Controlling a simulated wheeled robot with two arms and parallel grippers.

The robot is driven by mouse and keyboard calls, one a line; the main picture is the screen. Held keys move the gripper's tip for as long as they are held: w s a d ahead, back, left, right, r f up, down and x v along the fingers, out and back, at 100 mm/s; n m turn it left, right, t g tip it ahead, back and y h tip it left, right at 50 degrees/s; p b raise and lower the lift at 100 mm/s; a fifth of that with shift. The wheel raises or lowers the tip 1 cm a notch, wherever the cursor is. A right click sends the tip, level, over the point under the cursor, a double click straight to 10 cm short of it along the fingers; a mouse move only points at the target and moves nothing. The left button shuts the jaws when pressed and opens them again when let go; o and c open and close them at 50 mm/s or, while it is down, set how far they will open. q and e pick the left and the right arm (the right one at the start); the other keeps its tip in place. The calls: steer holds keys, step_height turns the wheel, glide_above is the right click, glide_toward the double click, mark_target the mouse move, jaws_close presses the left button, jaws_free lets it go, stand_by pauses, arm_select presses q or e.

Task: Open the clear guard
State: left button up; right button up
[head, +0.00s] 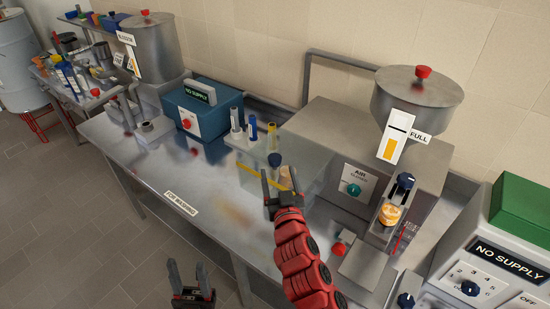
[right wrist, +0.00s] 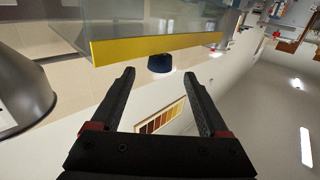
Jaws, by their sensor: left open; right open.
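The clear guard (head: 247,158) is a see-through box-like cover on the steel bench, with a yellow strip along its lower front edge. In the right wrist view the guard (right wrist: 150,22) and its yellow strip lie just beyond my fingertips. A dark blue knob (right wrist: 161,63) shows by the strip, ahead of the gap between the fingers; in the head view it stands at the guard's front (head: 274,160). My right gripper (head: 280,180) is open and empty, close in front of the guard; contact cannot be told. My left gripper (head: 187,270) is open and empty, low in front of the bench.
A steel machine with a hopper (head: 415,95) stands right of the guard. A blue box (head: 203,110) marked NO SUPPLY stands left. Tubes and bottles (head: 252,128) are behind the guard. A grey control box (head: 480,265) is at lower right. The bench's front left is mostly clear.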

mark_target(276, 165)
steer(key=w, duration=0.2)
steer(key=w+p, duration=0.1)
steer(key=w+a+p, duration=0.1)
steer(key=w, duration=0.1)
steer(key=shift+w, duration=0.7)
jaws_close()
stand_by(0.9)
